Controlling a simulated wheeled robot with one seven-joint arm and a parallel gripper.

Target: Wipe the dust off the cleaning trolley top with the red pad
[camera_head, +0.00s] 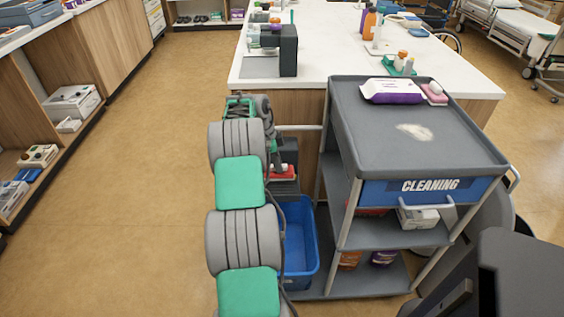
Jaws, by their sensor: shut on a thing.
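The cleaning trolley (355,125) stands at right centre, with a grey top and a blue "CLEANING" front panel. A pale dust patch (413,132) lies near the middle of its top. My gripper (284,160) is left of the trolley, beside the counter, and points down. It is shut on the red pad (283,172), which shows below the dark jaws. The fingertips are mostly hidden behind my arm. The pad is apart from the trolley top.
On the trolley top, a white and purple wipes pack (391,91) and a pink item (434,93) stand at the back edge. A blue bin (300,245) is below my gripper. A white counter (330,50) is behind. Open floor lies left.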

